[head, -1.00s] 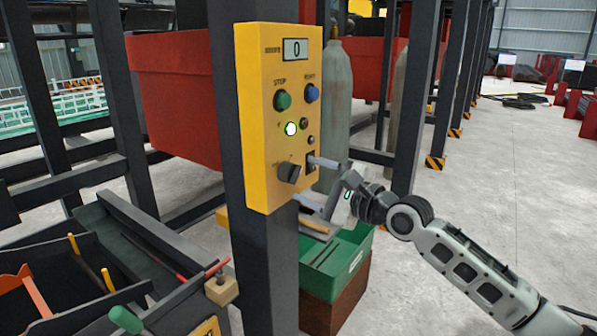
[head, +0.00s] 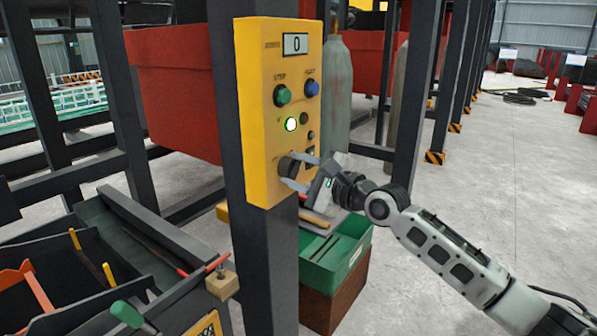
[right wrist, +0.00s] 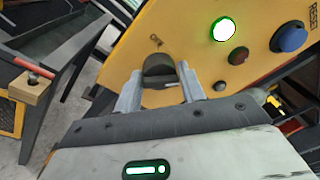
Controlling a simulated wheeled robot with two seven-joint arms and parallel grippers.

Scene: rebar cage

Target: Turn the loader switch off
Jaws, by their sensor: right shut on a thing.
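The loader switch is a dark rotary knob (head: 288,166) low on the yellow control panel (head: 262,130). My right gripper (head: 298,170) is at the panel, its two fingers on either side of the knob. In the right wrist view the knob (right wrist: 159,70) sits between the fingertips of my right gripper (right wrist: 160,84), which is shut on it. A round lamp (head: 291,124) above the knob glows green, and it shows bright in the right wrist view (right wrist: 223,29). My left gripper is not in view.
The panel is fixed to a dark steel post (head: 270,265). It also carries a green button (head: 282,95), a blue button (head: 312,88) and a display (head: 295,44) reading 0. A green crate (head: 335,262) stands below my right arm. Open floor lies to the right.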

